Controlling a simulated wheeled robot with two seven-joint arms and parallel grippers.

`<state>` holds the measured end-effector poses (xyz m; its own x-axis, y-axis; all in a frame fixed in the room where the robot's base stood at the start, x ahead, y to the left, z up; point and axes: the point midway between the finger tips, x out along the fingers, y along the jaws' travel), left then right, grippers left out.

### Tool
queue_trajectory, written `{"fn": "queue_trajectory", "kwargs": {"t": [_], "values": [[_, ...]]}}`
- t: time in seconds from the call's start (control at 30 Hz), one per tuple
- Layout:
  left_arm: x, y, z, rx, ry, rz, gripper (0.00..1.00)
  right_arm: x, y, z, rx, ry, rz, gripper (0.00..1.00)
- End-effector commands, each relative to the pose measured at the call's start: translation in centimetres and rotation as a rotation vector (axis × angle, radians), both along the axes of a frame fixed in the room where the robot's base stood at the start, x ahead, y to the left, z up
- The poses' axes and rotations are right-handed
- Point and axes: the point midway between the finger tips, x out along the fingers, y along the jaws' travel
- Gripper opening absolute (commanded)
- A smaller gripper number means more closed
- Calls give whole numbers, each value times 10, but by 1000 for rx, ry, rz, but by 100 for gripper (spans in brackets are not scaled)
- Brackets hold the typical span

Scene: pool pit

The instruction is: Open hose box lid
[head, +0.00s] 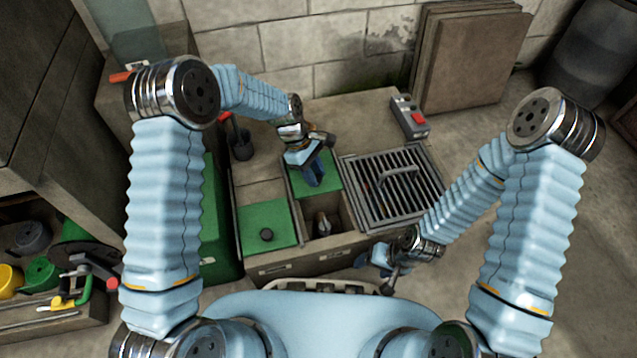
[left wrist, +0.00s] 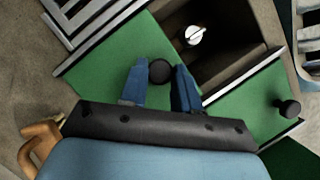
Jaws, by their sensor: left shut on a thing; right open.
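A green lid (head: 322,162) with a black knob (left wrist: 160,72) lies at the back of an open compartment (head: 341,217) in the grey-brown bench. My left gripper (head: 314,180) is over this lid, its blue fingers on either side of the knob; the left wrist view shows the gripper (left wrist: 159,88) shut on it. A small metal fitting (left wrist: 195,36) is inside the open compartment. A second green lid (head: 283,222) with its own black knob (head: 266,235) lies to the left. My right gripper (head: 382,262) is open and empty near the bench's front edge.
A metal grate (head: 425,187) with a raised handle is right of the compartment. A grey box with a red button (head: 418,117) stands behind it. A dark cup (head: 241,148) stands at the back left. Brown boards (head: 470,60) lean on the wall. Tools fill a lower-left shelf.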

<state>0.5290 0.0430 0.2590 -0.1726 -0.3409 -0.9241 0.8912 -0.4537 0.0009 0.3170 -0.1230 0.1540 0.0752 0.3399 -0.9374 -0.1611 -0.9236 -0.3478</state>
Motion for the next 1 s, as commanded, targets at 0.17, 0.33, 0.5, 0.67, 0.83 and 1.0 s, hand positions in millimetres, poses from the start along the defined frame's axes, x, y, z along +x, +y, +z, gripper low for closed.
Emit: {"fn": "queue_trajectory", "kwargs": {"t": [0.17, 0.33, 0.5, 0.67, 0.83, 1.0], "values": [[0, 0, 0, -1, 1, -2, 0, 0, 0, 0, 0, 0, 0, 72], [0, 0, 0, 0, 2, -2, 42, 0, 0, 0, 0, 0, 0, 72], [0, 0, 0, -1, 1, -1, 56, 0, 0, 0, 0, 0, 0, 72], [0, 0, 0, 0, 1, 0, 56, 0, 0, 0, 0, 0, 0, 72], [2, 4, 11, 0, -1, 0, 56, 0, 0, 3, 0, 0, 0, 72], [9, 16, 46, -1, -3, 2, 56, 0, 0, 12, 0, 2, 1, 72]]}}
